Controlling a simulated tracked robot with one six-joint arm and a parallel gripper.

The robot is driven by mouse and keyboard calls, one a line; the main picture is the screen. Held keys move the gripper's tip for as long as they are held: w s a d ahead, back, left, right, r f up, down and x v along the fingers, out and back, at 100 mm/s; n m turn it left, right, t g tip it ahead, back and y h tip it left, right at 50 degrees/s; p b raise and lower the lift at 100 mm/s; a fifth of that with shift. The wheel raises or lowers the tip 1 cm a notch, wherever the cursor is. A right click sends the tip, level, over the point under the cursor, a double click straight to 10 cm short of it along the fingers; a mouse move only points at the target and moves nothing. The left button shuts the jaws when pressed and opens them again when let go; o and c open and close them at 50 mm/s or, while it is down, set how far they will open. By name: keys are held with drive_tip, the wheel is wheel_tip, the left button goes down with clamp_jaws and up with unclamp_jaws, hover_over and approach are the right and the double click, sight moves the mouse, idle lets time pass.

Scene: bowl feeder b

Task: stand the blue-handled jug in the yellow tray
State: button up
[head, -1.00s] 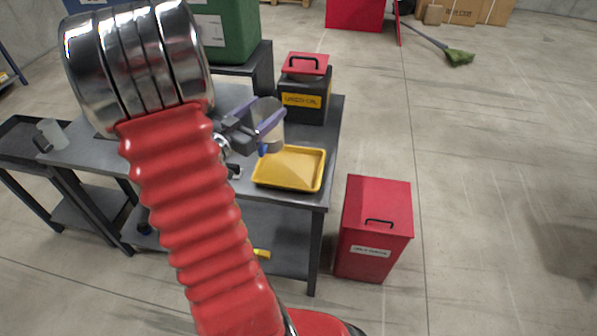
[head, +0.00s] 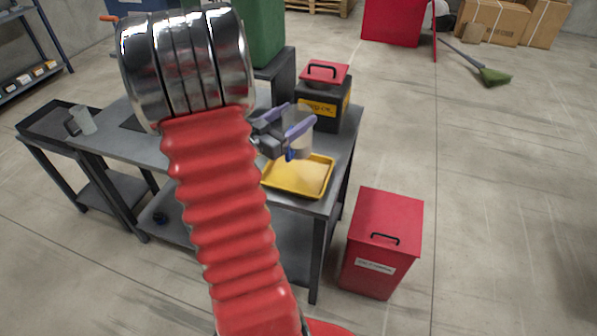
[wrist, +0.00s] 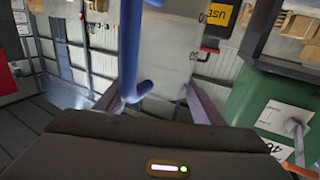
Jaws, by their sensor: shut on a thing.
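The clear jug (head: 303,146) has a blue handle (head: 291,154). My gripper (head: 291,121), with purple fingers, is shut on the jug's body. The jug looks about upright, and its lower part overlaps the back part of the yellow tray (head: 268,187) in the head view. I cannot tell whether its base touches the tray. The tray is empty and lies on the grey table near its front right corner. In the wrist view, the jug body (wrist: 172,65) fills the space between the fingers, with the blue handle (wrist: 129,50) on its left side.
Another clear jug (head: 84,121) with a dark handle stands at the left. A red bin (head: 382,240) stands on the floor right of the table. My arm hides part of the table (head: 345,150).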

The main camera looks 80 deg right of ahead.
sight(294, 145)
drive_tip(key=shift+f, duration=2.85)
drive_tip(key=shift+f, duration=2.25)
drive_tip(key=o, duration=1.6)
drive_tip(key=shift+c, duration=0.2)
drive_tip(key=v, duration=1.2)
